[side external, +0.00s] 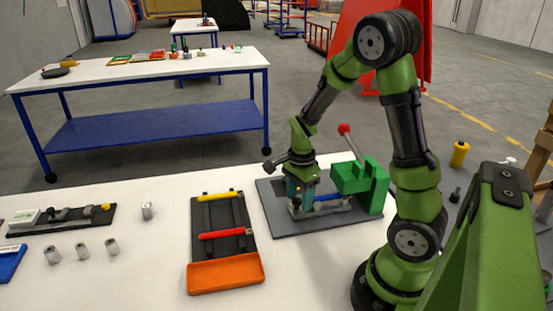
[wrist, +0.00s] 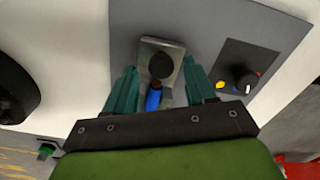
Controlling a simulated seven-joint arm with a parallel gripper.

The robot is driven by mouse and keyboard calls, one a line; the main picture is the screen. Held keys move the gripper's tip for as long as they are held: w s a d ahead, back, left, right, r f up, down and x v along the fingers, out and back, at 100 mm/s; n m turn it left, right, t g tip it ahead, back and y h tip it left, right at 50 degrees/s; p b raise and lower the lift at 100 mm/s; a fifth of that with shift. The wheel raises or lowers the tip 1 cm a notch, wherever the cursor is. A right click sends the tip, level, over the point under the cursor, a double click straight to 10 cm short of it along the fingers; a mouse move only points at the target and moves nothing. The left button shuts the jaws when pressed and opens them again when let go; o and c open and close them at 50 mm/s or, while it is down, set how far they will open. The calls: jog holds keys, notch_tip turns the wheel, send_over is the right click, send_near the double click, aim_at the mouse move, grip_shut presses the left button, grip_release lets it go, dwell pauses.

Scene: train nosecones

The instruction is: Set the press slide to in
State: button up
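The green press (side external: 362,182) with a red-ball lever (side external: 344,129) stands on a grey base plate (side external: 285,222). Its slide is a grey metal piece (side external: 322,209) low in front of the press body, with a blue bar (side external: 328,197) along it. In the wrist view the slide's metal plate (wrist: 172,49) carries a round black knob (wrist: 161,65), with the blue bar (wrist: 153,99) just below the knob. My gripper (side external: 299,196) is down at the slide's left end. In the wrist view its teal fingers (wrist: 160,80) are apart, on either side of the knob and bar. Finger contact is unclear.
A dark rack with yellow (side external: 219,195) and red (side external: 222,234) handles and an orange tray (side external: 225,273) lies left of the base plate. Several small metal cylinders (side external: 82,250) stand farther left. A dark panel with coloured knobs (wrist: 240,75) sits on the base plate.

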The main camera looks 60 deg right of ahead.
jog(key=shift+w+r, duration=0.1)
jog(key=shift+r, duration=0.25)
notch_tip(320, 180, up, 16)
dwell(0.4)
jog(key=shift+r, duration=0.1)
jog(key=s+a+r+n+t+y, duration=0.1)
jog(key=s+a+n+t, duration=0.1)
jog(key=a+n, duration=0.6)
jog(key=s+a+r+n+t+y, duration=0.1)
jog(key=s+a+r+n+t, duration=0.1)
jog(key=a+n+t, duration=0.3)
jog(key=s+a+n, duration=0.1)
jog(key=a+n, duration=0.2)
jog(key=n, duration=0.2)
jog(key=shift+s+a+n, duration=0.3)
jog(key=shift+s, duration=0.05)
